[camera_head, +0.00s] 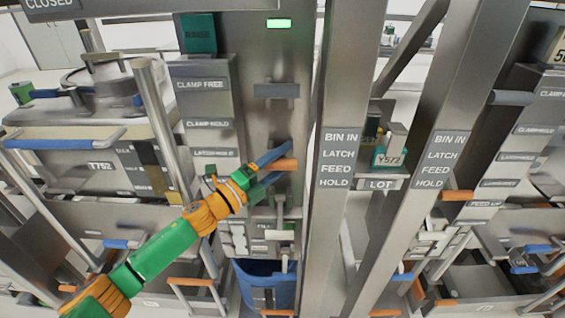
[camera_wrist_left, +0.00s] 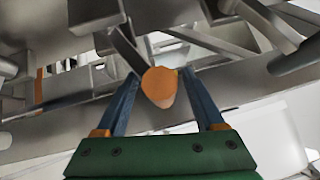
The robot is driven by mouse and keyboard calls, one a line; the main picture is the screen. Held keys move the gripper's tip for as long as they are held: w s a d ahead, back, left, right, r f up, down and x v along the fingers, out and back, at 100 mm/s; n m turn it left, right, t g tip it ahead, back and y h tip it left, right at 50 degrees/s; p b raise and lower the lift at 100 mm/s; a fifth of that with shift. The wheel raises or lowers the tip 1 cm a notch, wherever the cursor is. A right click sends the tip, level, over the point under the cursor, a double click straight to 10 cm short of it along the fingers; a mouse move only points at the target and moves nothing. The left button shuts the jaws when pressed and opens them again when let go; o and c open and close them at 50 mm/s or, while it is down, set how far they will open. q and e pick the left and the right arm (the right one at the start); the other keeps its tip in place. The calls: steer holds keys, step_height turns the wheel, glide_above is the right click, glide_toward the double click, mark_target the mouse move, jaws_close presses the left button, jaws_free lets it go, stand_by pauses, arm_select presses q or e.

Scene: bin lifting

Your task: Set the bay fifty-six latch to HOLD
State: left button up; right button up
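An orange-gripped lever (camera_head: 285,165) sticks out from the steel column of the middle bay. In the head view it lies about level with the LATCH and FEED lines of the label (camera_head: 337,160) on the post to its right. My left gripper (camera_head: 275,168) is at this lever, its blue fingers spread above and below it. In the left wrist view the orange grip end (camera_wrist_left: 160,86) sits between the two fingertips, with a narrow gap apparent on each side. Finger contact is not visible. My right gripper is not in view.
A second post carries the same label (camera_head: 437,160), with another orange lever (camera_head: 456,196) beside it. A partly cut-off sign starting with 5 (camera_head: 558,46) is at the upper right. A green indicator (camera_head: 279,23) glows above. A blue bin (camera_head: 264,285) is below my gripper.

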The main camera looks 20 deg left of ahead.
arm_select(q)
steer(key=shift+w+a+f, duration=0.1)
steer(key=shift+w+a, duration=0.05)
steer(key=shift+a, duration=0.05)
steer(key=shift+a+f, duration=0.1)
steer(key=shift+f, duration=0.1)
steer(key=r+b+v, duration=0.1)
steer(key=b+v, duration=0.2)
steer(key=v, duration=0.3)
steer(key=shift+s+f, duration=0.35)
steer(key=shift+s, duration=0.15)
steer(key=shift+a, duration=0.1)
